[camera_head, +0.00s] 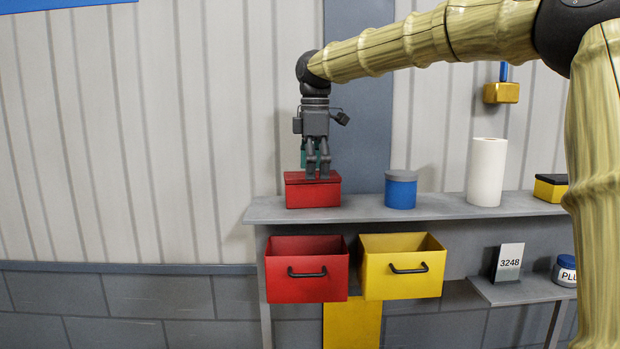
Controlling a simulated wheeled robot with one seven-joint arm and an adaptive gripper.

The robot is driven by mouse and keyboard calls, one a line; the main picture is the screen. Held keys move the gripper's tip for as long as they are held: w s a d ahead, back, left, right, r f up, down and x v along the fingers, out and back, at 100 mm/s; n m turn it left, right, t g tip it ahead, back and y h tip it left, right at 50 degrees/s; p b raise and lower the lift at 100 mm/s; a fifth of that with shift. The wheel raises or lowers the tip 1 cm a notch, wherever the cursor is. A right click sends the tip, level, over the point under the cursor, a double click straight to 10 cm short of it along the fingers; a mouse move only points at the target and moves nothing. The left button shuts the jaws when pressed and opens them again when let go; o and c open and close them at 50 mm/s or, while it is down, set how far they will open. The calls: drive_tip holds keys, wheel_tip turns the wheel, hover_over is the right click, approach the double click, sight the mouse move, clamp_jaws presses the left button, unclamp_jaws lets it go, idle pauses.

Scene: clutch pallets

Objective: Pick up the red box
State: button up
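The red box (313,195) sits on the grey shelf top (440,207) near its left end. It is a closed box with a lid. My gripper (317,177) points straight down over the box, its fingertips at or just above the lid. Whether they touch it cannot be told from this view. The fingers look close together, and whether they are open or shut is unclear. A teal thing (304,157) shows partly behind the fingers.
A blue can (401,191), a white paper roll (487,172) and a yellow-black box (550,188) stand further right on the shelf. Below hang a red drawer bin (307,285) and a yellow one (402,285).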

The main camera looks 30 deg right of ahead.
drive_tip(key=shift+g, duration=0.3)
drive_tip(key=w+f, duration=0.4)
drive_tip(key=w, duration=0.1)
drive_tip(key=w+f+p, duration=0.1)
drive_tip(key=w+f, duration=0.1)
drive_tip(key=f, duration=0.1)
drive_tip(key=shift+w+a+f, duration=0.1)
drive_tip(key=shift+w+a, duration=0.1)
drive_tip(key=shift+a, duration=0.05)
drive_tip(key=shift+s, duration=0.2)
drive_tip(key=c, duration=0.6)
drive_tip(key=shift+s+d+r, duration=0.35)
drive_tip(key=shift+s+r, duration=0.1)
drive_tip(key=shift+s, duration=0.2)
drive_tip(key=c, duration=0.6)
drive_tip(key=shift+c, duration=0.2)
drive_tip(key=shift+w+r, duration=0.1)
drive_tip(key=shift+r, duration=0.05)
